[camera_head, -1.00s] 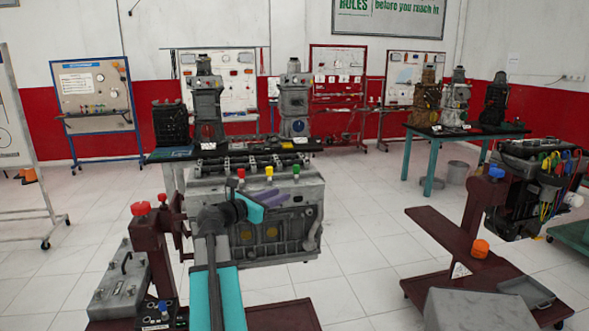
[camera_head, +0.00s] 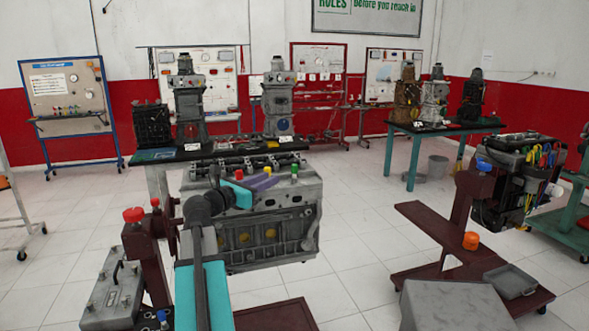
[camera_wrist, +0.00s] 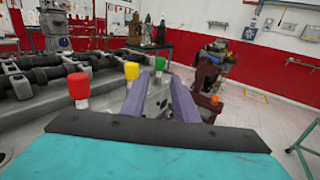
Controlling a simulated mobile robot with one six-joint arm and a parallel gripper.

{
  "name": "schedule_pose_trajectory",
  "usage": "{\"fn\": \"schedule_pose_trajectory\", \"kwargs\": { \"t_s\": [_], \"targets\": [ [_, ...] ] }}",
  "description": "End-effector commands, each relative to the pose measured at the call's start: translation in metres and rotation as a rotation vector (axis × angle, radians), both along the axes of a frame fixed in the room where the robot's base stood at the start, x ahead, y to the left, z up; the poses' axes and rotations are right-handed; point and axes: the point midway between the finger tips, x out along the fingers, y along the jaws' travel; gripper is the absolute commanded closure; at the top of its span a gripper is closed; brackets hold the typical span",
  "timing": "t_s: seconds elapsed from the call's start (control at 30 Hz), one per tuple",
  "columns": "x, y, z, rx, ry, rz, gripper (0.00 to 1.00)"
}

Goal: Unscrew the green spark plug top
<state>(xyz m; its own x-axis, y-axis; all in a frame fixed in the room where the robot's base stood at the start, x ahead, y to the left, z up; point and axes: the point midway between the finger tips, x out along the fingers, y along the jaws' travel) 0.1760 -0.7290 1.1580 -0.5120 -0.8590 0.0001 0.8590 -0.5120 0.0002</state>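The green spark plug top (camera_head: 294,169) stands upright at the right end of a row on the grey engine block (camera_head: 305,195). It also shows in the wrist view (camera_wrist: 160,63), beyond the fingertips and roughly in line with the gap between them. The yellow top (camera_head: 268,169) is left of it, and the red top (camera_wrist: 79,86) is farther left. My gripper (camera_head: 264,183), with purple fingers, is in front of the row, near the yellow top in the picture. In the wrist view my gripper (camera_wrist: 157,84) is open and empty, its fingers spread apart.
The engine hangs on a dark red stand (camera_head: 146,245) at the left. Another maroon stand (camera_head: 455,235) with an engine (camera_head: 515,180) is at the right. A table with engine models (camera_head: 230,150) stands behind the block.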

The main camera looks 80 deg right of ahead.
Motion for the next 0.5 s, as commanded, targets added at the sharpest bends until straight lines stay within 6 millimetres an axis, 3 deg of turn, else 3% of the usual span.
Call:
{"fn": "schedule_pose_trajectory", "kwargs": {
  "t_s": [0.27,0.5],
  "targets": [
    [-0.006,-0.007,0.000,0.000,0.000,-0.005,0.73],
    [-0.019,-0.027,0.001,0.000,0.000,-0.008,0.73]
  ]
}}
